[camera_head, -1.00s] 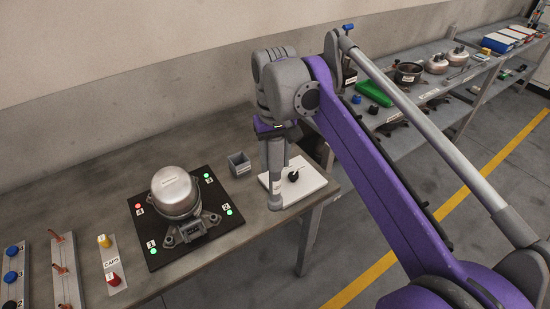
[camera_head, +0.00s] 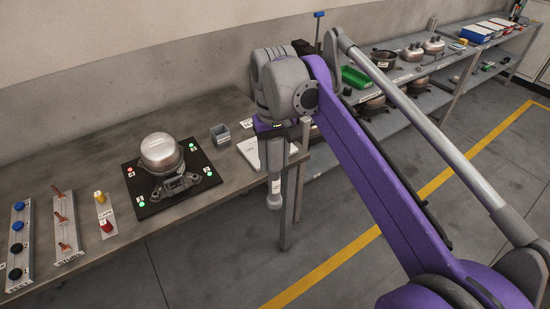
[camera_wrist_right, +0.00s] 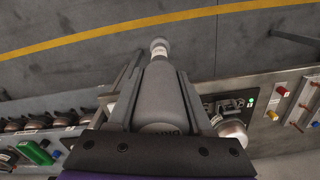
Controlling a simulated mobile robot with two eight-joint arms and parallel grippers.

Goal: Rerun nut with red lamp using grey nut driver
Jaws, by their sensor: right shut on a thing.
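The compressor (camera_head: 160,153), a silver dome on a grey foot, stands on a black mat (camera_head: 150,207) on the bench. The mat has a red lamp (camera_head: 131,175) at its far left corner, by label 4; the other corner lamps are green. My right gripper (camera_head: 272,143) is shut on the grey nut driver (camera_head: 274,187), which hangs about upright, tip down, in front of the bench's right end. In the right wrist view the driver (camera_wrist_right: 160,92) sits between the two fingers. The nut at the red lamp is too small to make out. My left gripper is not in view.
A small grey bin (camera_head: 220,134) and a white board (camera_head: 250,152) lie right of the mat, the board partly behind my arm. A caps strip (camera_head: 106,213), a studs rack (camera_head: 66,228) and a rack with blue knobs (camera_head: 18,245) lie left. Shelves stand at the back right.

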